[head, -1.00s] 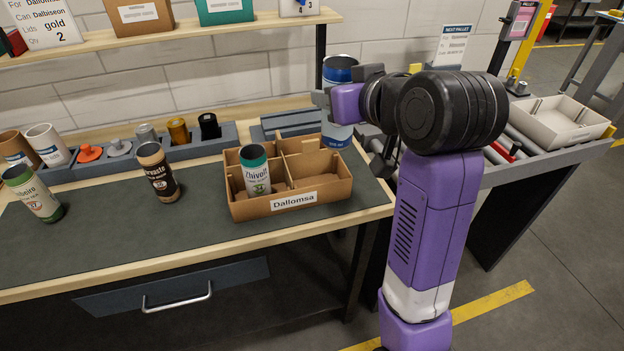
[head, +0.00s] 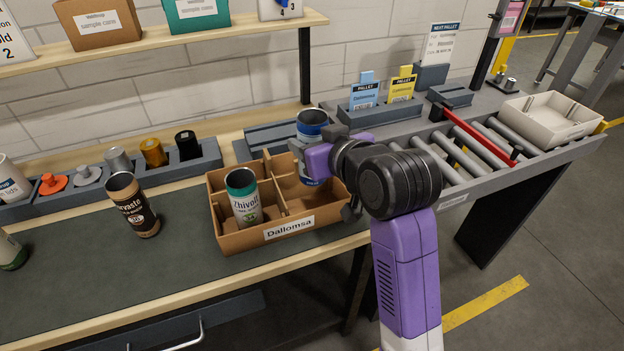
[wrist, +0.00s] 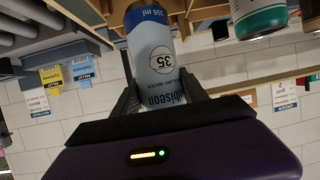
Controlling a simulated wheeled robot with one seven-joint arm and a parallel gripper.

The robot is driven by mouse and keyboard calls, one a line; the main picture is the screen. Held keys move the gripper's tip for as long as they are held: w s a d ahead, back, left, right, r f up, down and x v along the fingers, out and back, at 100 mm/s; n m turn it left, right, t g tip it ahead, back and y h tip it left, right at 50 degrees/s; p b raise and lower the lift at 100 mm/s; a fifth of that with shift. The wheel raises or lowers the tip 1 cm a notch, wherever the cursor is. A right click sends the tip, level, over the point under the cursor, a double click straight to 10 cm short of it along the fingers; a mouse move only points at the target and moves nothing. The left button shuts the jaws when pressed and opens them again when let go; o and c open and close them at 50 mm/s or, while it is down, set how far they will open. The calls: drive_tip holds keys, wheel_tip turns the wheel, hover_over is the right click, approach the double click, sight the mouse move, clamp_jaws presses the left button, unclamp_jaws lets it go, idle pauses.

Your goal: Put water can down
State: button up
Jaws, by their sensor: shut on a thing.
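The water can (head: 312,119), a pale can with a dark blue rim, stands roughly upright at the right-hand compartments of the cardboard box (head: 270,242) labelled Dallomsa. My gripper (head: 312,155) is shut on it from the right. In the wrist view the can (wrist: 153,40) appears upside down between both fingers (wrist: 160,92), with 355 ml and 35 on its label. The can's lower part is inside the box's outline; I cannot tell whether its base touches the box floor. A green-topped Zhivolt can (head: 243,196) stands in the left compartment.
A brown can (head: 132,205) stands left on the dark mat. Behind it a grey rack (head: 205,165) holds lids. Blue and yellow pallet cards (head: 382,92) stand behind the box. Right are a roller conveyor (head: 470,150), a red bar and a pale tray (head: 550,120).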

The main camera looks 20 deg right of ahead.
wheel_tip(320, 180, down, 10)
drive_tip(key=shift+r, duration=0.25)
drive_tip(key=shift+f+b, duration=0.1)
drive_tip(key=shift+b, duration=0.2)
drive_tip(key=o, duration=1.3)
drive_tip(key=a+v, duration=0.1)
drive_tip(key=v, duration=1.1)
drive_tip(key=shift+d, duration=0.4)
drive_tip(key=shift+s, duration=0.1)
